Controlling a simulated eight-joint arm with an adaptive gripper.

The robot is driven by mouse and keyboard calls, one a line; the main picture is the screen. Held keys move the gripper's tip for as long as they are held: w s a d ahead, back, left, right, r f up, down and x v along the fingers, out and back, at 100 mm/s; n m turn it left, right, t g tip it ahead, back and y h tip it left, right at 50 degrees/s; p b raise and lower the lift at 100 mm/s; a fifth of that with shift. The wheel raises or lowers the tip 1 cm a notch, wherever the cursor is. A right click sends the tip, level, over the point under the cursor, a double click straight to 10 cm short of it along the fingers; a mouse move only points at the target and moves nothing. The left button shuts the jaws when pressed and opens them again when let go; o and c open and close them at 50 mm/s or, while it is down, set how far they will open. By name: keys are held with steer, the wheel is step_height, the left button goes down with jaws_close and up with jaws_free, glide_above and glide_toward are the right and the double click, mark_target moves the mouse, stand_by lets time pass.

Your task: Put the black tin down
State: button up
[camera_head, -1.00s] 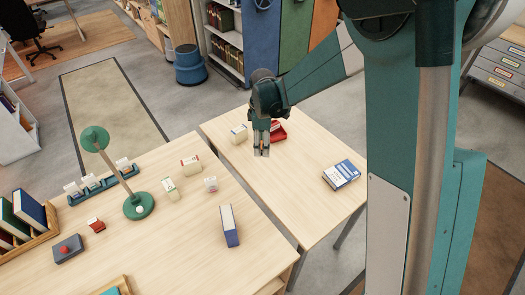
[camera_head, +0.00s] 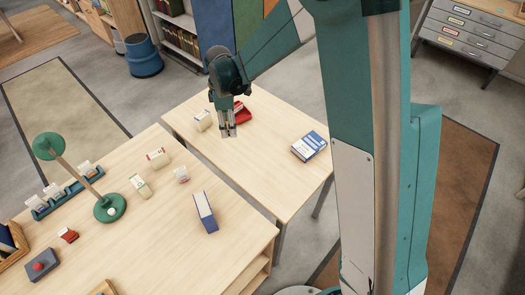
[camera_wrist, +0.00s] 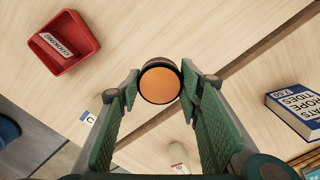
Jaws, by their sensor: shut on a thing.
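My gripper (camera_head: 228,131) points down over the right-hand pale wood table (camera_head: 268,170), in front of a small red tray. In the wrist view, the black tin (camera_wrist: 160,82) is held between the tips of the two green-padded fingers. It appears as a round shape with an orange-brown face and a dark rim. I cannot make the tin out in the head view. How far it is above the tabletop is unclear. The table under it looks bare.
A blue-and-white book (camera_head: 310,146) lies to the right. A gap separates this table from the left table (camera_head: 150,225).

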steer(key=s+d, duration=0.8)
steer(key=d, duration=0.5)
steer(key=b, duration=0.2)
glide_above(290, 181)
steer(key=shift+r+m, duration=0.1)
steer(key=shift+m, duration=0.2)
steer(key=shift+f+b, duration=0.4)
steer(key=shift+f, duration=2.55)
steer(key=shift+f+b, duration=0.45)
steer(key=shift+f, duration=1.6)
steer(key=shift+f, duration=0.25)
steer(key=o, duration=0.9)
steer(key=shift+r, duration=0.1)
